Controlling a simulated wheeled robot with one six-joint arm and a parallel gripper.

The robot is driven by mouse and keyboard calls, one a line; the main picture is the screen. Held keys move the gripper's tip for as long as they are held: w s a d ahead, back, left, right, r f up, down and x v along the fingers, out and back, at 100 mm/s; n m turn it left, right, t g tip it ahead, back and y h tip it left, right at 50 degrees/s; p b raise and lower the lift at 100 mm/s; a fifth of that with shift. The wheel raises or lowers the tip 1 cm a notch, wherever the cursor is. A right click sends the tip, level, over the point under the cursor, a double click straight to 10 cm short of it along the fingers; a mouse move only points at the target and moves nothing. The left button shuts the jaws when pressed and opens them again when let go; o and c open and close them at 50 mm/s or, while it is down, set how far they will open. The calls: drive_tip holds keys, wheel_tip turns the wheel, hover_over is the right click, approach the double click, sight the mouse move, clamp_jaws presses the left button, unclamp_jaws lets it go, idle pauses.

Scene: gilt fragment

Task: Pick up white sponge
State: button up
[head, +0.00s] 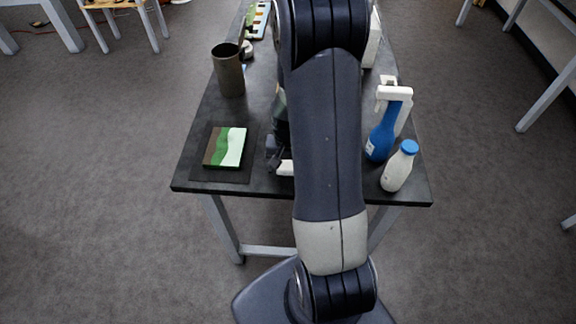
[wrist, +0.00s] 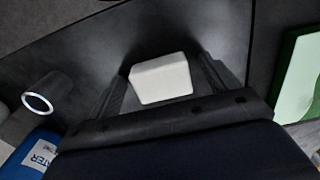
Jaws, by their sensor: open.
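The white sponge (wrist: 161,79) is a pale block lying on the dark table (wrist: 75,62). In the wrist view it sits between the two fingers of my gripper (wrist: 163,88), which are open and apart from it, with a gap on each side. In the head view only a small white end of the sponge (head: 285,168) shows near the table's front edge, beside my gripper (head: 273,152). My arm hides the rest of it and most of my gripper there.
A green and white block (head: 225,147) lies on a dark mat (head: 236,177) to the left. A dark cup (head: 229,72) stands behind it. A blue spray bottle (head: 382,138) and a white bottle with a blue cap (head: 398,170) stand to the right, near the edge.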

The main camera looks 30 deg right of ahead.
sight(288, 166)
drive_tip(key=shift+c, duration=0.3)
drive_tip(key=c, duration=1.1)
drive_tip(key=shift+o, duration=0.2)
wheel_tip(288, 166, up, 10)
drive_tip(key=b, duration=0.1)
